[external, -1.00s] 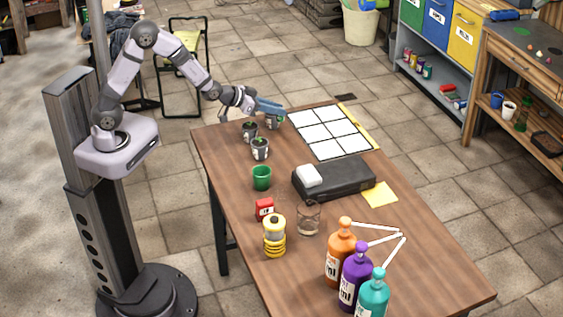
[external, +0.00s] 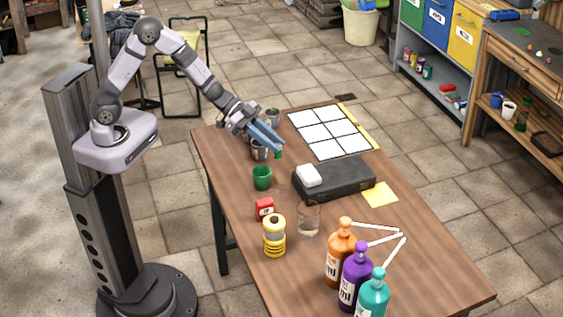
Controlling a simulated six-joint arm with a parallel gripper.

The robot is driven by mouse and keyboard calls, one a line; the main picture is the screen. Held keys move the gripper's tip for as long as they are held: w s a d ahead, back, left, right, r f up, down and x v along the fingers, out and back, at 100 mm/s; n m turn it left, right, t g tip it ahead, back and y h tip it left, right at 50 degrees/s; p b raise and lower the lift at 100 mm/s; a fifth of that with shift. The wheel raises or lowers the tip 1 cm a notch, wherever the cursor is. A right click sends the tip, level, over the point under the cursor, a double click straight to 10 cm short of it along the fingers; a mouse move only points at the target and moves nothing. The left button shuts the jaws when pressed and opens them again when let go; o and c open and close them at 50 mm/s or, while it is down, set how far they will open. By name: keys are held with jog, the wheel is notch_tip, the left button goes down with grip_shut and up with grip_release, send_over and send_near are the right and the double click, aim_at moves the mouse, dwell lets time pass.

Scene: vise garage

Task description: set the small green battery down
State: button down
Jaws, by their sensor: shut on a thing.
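My gripper (external: 276,147) is shut on the small green battery (external: 278,154), of which only a little green shows at the fingertips. It is over the wooden table (external: 240,200), left of the white grid sheet and behind the black case. The fingers point down and to the right. I cannot tell how far the battery is above the table. My gripper partly hides the small dark pots beneath and behind it.
A green cup (external: 262,178) stands just in front of my gripper. A black case (external: 340,180) with a white block (external: 309,175) lies to its right. The grid sheet (external: 328,133) is flat and empty. A glass (external: 308,218) and several bottles stand nearer the front.

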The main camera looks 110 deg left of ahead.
jog(key=s+d+f+m+g+h, duration=0.1)
jog(key=s+d+f+m+h, duration=0.1)
jog(key=d, duration=0.4)
jog(key=s+d+f+m+g+h, duration=0.1)
jog(key=s+d+f+m+h, duration=0.1)
jog(key=d, duration=0.4)
jog(key=s+d+f+m+g+h, duration=0.1)
jog(key=s+d+f+m+h, duration=0.2)
jog(key=d, duration=0.3)
jog(key=shift+s+f+p, duration=0.3)
jog(key=shift+s, duration=0.6)
jog(key=n+y+p, duration=0.1)
jog(key=n+t+y+p, duration=0.1)
jog(key=shift+r+p, duration=0.3)
jog(key=shift+p, duration=0.1)
jog(key=s+a+r+n+y+p, duration=0.3)
jog(key=s+a+n+y+p, duration=0.2)
jog(key=a+n+y+p, duration=0.3)
jog(key=s+a+r+n+y+p, duration=0.4)
jog(key=a+n+y+p, duration=0.15)
jog(key=a, duration=0.55)
notch_tip(320, 180, down, 6)
jog(key=b, duration=0.4)
jog(key=shift+d+f+b, duration=0.1)
jog(key=shift+f+b, duration=0.05)
jog(key=shift+b, duration=0.2)
jog(key=shift+f+p, duration=0.2)
jog(key=shift+p, duration=0.25)
jog(key=shift+f+p, duration=0.35)
jog(key=shift+f, duration=1.55)
